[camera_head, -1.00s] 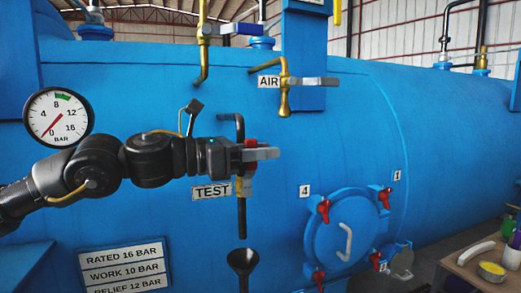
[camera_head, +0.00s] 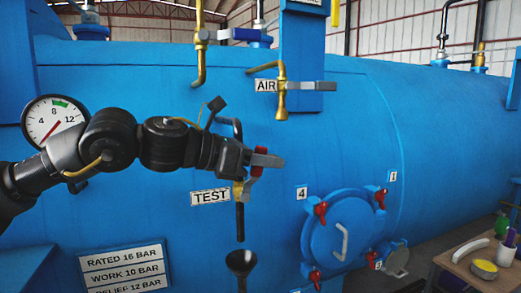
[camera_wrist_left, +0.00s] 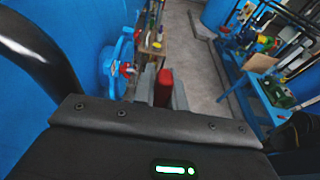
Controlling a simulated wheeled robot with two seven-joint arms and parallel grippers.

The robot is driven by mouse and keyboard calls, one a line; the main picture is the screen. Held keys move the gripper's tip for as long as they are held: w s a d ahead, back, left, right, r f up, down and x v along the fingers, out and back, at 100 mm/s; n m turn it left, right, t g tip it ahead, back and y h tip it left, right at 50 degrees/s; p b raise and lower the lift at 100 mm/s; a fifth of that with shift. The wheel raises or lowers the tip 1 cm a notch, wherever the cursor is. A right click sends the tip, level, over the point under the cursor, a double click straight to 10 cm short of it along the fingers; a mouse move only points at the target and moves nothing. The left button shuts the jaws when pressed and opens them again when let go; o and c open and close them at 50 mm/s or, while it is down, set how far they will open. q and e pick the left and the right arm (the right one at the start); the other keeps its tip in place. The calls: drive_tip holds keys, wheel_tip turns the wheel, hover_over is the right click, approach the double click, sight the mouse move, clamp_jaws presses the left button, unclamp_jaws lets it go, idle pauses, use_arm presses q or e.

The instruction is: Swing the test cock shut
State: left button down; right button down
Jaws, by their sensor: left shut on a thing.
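The test cock (camera_head: 238,190) has a brass body on a dark pipe beside the TEST label (camera_head: 210,197), with a dark spout below it. Its red lever (camera_head: 258,163) leans up and to the right from the body. My left gripper (camera_head: 266,160) comes in from the left and is shut on the red lever. In the left wrist view the lever (camera_wrist_left: 163,88) shows as a red block between the two grey fingers. The arm and fingers hide part of the cock's pipe and lever. My right gripper is in neither view.
A black funnel (camera_head: 240,263) stands under the spout. The AIR cock (camera_head: 281,88) is above, and a round hatch (camera_head: 343,230) with red clamps is at the right. My arm partly covers the pressure gauge (camera_head: 42,118). A small table (camera_head: 462,262) stands at lower right.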

use_arm(q)
drive_tip(key=c, duration=1.4)
unclamp_jaws()
drive_tip(key=shift+c, duration=0.2)
drive_tip(key=b+v, duration=0.3)
drive_tip(key=v, duration=0.7)
drive_tip(key=shift+s+a, duration=0.2)
drive_tip(key=shift+a, duration=0.2)
